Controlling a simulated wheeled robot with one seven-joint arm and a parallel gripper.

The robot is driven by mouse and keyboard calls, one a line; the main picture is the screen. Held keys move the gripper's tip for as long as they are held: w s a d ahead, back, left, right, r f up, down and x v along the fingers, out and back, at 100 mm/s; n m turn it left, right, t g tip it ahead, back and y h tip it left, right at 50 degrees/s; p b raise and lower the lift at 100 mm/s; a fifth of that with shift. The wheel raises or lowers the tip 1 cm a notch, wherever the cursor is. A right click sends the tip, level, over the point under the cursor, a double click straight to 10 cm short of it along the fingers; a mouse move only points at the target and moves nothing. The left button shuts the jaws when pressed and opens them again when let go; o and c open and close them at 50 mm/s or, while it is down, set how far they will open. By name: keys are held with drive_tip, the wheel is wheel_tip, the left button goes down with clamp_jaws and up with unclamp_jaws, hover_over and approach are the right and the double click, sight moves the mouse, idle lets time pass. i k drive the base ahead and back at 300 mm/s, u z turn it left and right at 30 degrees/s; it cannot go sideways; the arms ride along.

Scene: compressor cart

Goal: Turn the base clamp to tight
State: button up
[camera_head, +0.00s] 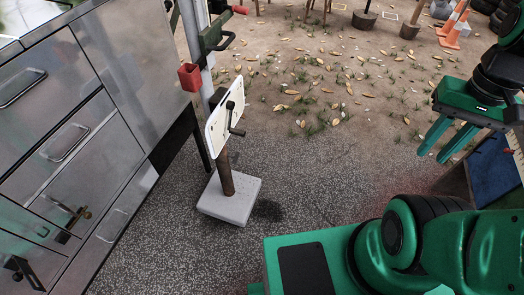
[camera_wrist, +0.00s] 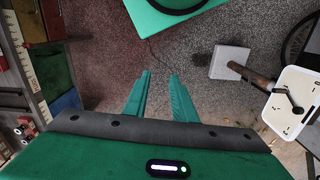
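A white plate (camera_head: 217,118) with a black crank handle (camera_head: 237,121) stands on a brown post (camera_head: 226,174) in a pale square block (camera_head: 234,201) on the ground. I take the handle for the base clamp, but no readable label confirms this. In the wrist view the plate (camera_wrist: 298,84) and its handle (camera_wrist: 287,96) show at the right edge, with small marks on the plate. My gripper (camera_head: 436,156) is at the right of the head view, well apart from the handle. In the wrist view its two green fingers (camera_wrist: 160,76) are apart with nothing between them.
A metal drawer cabinet (camera_head: 120,60) stands at the left. A pole behind the plate carries a green bracket (camera_head: 216,36) and a red cup (camera_head: 190,77). Coloured bins (camera_wrist: 50,65) lie left in the wrist view. Speckled ground (camera_head: 320,175) between gripper and post is clear.

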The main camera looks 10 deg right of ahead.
sight(236, 157)
drive_tip(key=z, duration=0.2)
drive_tip(key=k, duration=0.6)
drive_tip(key=u, duration=1.05)
drive_tip(key=i, duration=1)
drive_tip(key=z, duration=0.05)
